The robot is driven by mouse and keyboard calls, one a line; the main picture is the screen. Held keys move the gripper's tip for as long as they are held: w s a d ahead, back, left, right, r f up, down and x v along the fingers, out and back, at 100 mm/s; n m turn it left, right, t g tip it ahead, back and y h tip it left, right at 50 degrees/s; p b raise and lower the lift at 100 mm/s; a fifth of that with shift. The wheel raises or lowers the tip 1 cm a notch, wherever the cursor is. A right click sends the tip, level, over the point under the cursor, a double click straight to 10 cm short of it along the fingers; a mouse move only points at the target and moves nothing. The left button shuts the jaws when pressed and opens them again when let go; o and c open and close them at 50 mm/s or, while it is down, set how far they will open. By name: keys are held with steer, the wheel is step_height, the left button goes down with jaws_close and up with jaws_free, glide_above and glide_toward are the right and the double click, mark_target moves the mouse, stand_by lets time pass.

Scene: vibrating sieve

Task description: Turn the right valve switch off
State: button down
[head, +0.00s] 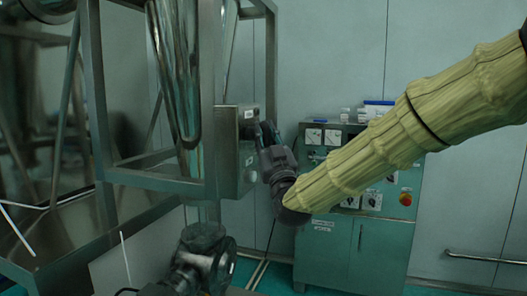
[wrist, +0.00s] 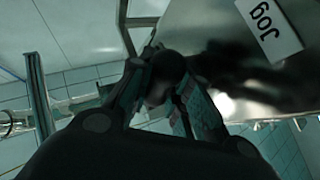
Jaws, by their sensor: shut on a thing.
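My gripper (head: 266,136) is in the head view at the right face of a grey metal control box (head: 226,150) on the sieve frame. In the wrist view its two dark fingers (wrist: 160,82) close around a dark rounded knob (wrist: 167,66) that looks like the valve switch. The knob's pointer and its exact turn angle are too dark to read. The gripper hides the knob in the head view. Small round buttons (head: 250,176) show on the box below the gripper.
A green cabinet (head: 330,250) with gauges and switches stands behind my arm. Metal frame posts (head: 97,110) and a shiny funnel (head: 178,70) are left of the box. A dark pipe fitting (head: 205,255) is below. A handrail (head: 485,258) runs at the right.

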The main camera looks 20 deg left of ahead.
steer(key=shift+f+n+g+y+b, duration=0.25)
steer(key=shift+n+y+b, duration=0.75)
steer(key=shift+b, duration=0.55)
steer(key=shift+f+n+g+y+b, duration=0.2)
steer(key=shift+n+y+b, duration=0.8)
steer(key=shift+b, duration=0.5)
steer(key=shift+y+b, duration=0.3)
steer(key=shift+r+n+g+y+b, duration=0.2)
steer(key=shift+n+g+y+b, duration=0.15)
steer(key=shift+n+y+b, duration=0.5)
steer(key=c, duration=1.6)
jaws_free()
steer(key=shift+r, duration=0.1)
steer(key=shift+s, duration=0.1)
steer(key=v, duration=1.2)
